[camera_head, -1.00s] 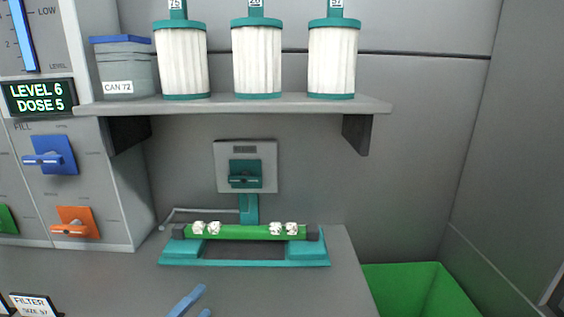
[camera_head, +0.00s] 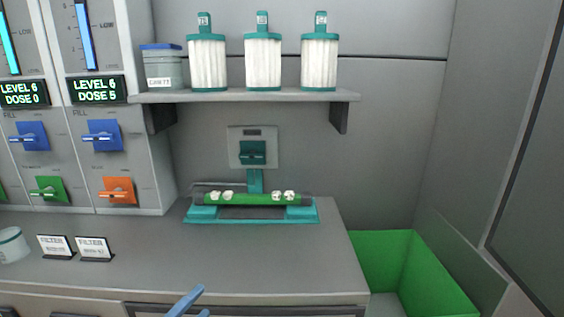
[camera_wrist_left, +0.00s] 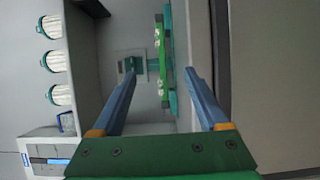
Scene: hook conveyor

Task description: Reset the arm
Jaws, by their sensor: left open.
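My left gripper (camera_head: 197,301) shows only its blue fingertips at the bottom edge of the head view, in front of the counter. In the left wrist view its two blue fingers (camera_wrist_left: 160,77) stand wide apart with nothing between them. The teal stand (camera_head: 203,214), with a green bar (camera_head: 255,199) carrying several white knobs, is beyond the fingers and apart from them. The green bar also shows in the left wrist view (camera_wrist_left: 166,75). My right gripper is not in view.
White filter cartridges (camera_head: 263,65) and a grey can (camera_head: 163,70) stand on the shelf (camera_head: 250,97). Dispenser panels with blue (camera_head: 102,136) and orange (camera_head: 118,190) handles are at left. Filter signs (camera_head: 94,249) stand on the counter (camera_head: 240,262). A green bin (camera_head: 385,248) is at right.

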